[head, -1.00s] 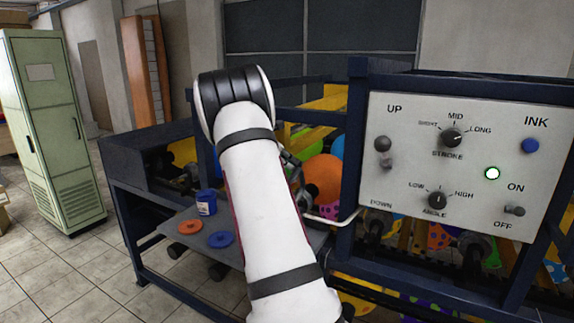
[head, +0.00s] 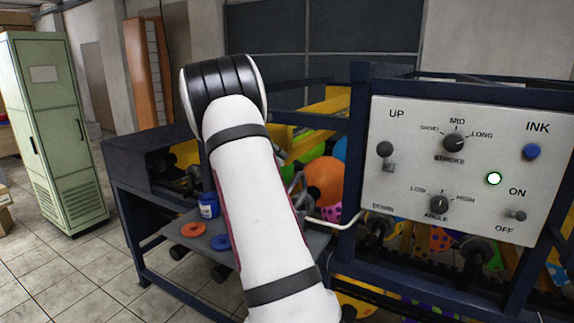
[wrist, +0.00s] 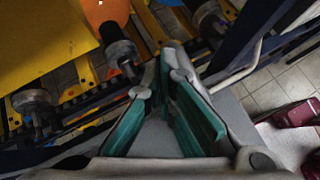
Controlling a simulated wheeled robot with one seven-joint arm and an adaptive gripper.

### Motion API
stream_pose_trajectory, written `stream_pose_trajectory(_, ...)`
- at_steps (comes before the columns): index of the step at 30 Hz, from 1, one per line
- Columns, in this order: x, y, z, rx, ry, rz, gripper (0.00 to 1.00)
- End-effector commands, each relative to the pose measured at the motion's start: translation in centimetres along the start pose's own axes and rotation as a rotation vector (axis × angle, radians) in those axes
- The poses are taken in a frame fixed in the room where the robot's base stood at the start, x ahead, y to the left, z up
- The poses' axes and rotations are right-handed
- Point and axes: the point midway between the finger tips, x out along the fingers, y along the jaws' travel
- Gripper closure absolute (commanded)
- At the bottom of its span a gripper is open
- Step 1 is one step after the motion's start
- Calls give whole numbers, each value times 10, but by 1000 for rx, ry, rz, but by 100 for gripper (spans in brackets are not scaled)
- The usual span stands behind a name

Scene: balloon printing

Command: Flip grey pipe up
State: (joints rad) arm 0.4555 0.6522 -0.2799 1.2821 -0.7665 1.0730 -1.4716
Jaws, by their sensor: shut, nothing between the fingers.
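The grey pipe is a thin, pale bent bar (head: 328,224) below the control panel's left side in the head view. In the wrist view the pipe (wrist: 242,72) runs from beside my right finger toward the upper right. My gripper (wrist: 171,60) has green inner pads and its fingertips are together with nothing held. The fingertips are left of the pipe's bend, and I cannot tell whether the finger touches the pipe's near end. In the head view my arm hides most of the gripper.
The control panel (head: 462,215) with knobs and switches stands at the right on a dark blue frame. A shelf (head: 170,240) at the left holds a blue jar (head: 208,205) and orange and blue discs. Dark rollers (wrist: 122,52) and an orange balloon (head: 325,180) are close by.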

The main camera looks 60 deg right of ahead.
Motion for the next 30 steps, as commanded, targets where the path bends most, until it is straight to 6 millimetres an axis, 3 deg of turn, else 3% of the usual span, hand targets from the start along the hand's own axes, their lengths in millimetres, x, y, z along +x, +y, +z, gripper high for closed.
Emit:
stream_pose_trajectory(6,-39,10,13,0,1,2,100)
stream_pose_trajectory(12,-60,13,22,-2,1,1,100)
stream_pose_trajectory(30,-64,13,24,-3,1,-2,100)
